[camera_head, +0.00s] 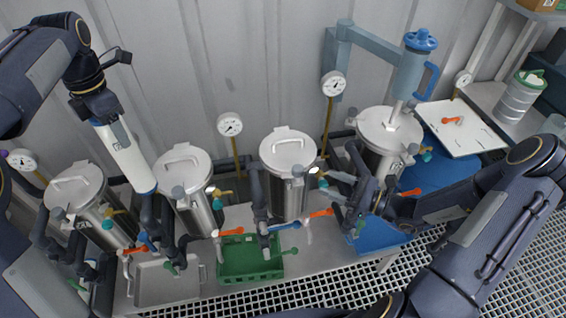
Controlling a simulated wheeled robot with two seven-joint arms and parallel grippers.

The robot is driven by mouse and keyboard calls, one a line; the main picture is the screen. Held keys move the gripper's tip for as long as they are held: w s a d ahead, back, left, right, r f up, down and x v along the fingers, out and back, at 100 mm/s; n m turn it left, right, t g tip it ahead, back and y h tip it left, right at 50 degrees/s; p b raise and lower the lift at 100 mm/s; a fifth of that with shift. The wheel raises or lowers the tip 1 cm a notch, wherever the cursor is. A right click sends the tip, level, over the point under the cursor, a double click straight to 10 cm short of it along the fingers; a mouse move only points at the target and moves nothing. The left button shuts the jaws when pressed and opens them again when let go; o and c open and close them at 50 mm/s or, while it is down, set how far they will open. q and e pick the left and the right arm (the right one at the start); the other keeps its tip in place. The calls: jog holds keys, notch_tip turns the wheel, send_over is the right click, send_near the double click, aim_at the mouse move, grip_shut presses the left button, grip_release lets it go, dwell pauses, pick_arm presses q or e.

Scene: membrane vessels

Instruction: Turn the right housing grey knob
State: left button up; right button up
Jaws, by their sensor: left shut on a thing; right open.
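The rightmost steel housing (375,160) stands upright under a round lid. A grey knob (412,149) shows on its right side, beside a teal fitting. My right gripper (378,203) is in front of this housing, low among dark pipes. It is open, its fingers hard to make out against the pipes, and appears apart from the knob. My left gripper (103,114) is shut on a white cylinder with a blue lower rim (126,158), held tilted above the left housings.
Other steel housings (287,150) stand to the left, with gauges on the wall behind. A green crate (232,268) and a grey tray (160,285) sit in front. A blue-topped column (410,70) rises above the right housing. A white board (470,135) lies to the right.

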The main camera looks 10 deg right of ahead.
aim_at(298, 171)
jog(key=b+x, duration=0.1)
jog(key=x, duration=0.9)
jog(key=shift+w+a, duration=0.15)
jog(key=shift+a, duration=0.15)
jog(key=c, duration=1)
jog(key=shift+o, duration=0.3)
jog(key=shift+n+g+y+b, duration=0.3)
jog(key=shift+n+g+y, duration=0.45)
jog(key=shift+g, duration=0.35)
jog(key=o, duration=0.9)
jog(key=shift+o, duration=0.2)
